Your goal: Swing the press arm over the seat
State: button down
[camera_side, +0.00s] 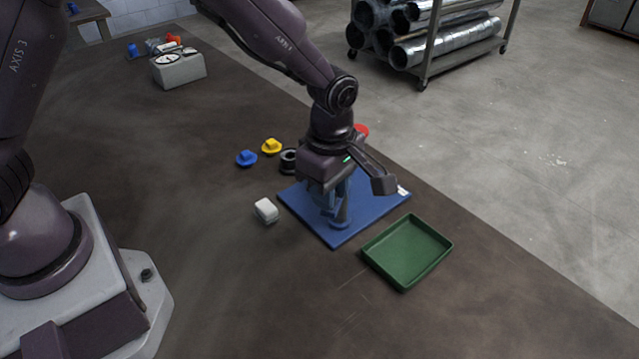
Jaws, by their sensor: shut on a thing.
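A blue base plate (352,238) lies on the dark table with a blue-grey press fixture (342,212) standing on it. My gripper (340,182) is over the plate, pointing down at the fixture, and is shut on a part of it that looks like the press arm. My wrist hides most of the press arm and the upper part of the fixture. The seat cannot be made out clearly; it may be the round foot low on the plate.
A green tray (371,258) lies right of the plate, near the table edge. A white block (266,210) is to the left. Blue (246,158) and yellow (271,147) knobbed pieces, a black ring (288,161) and a red piece (361,130) lie behind.

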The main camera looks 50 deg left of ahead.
jog(key=shift+w+d+n, duration=0.45)
jog(key=shift+w+n, duration=0.05)
jog(key=shift+n, duration=0.65)
jog(key=shift+w+d+n, duration=0.5)
jog(key=shift+w+n, duration=0.05)
jog(key=shift+n, duration=0.65)
jog(key=shift+w+d+n, duration=0.45)
jog(key=shift+w+n, duration=0.05)
jog(key=shift+n, duration=0.65)
jog(key=shift+r, duration=0.1)
jog(key=c, duration=0.9)
grip_release()
notch_tip(320, 180, up, 13)
jog(key=shift+f, duration=0.1)
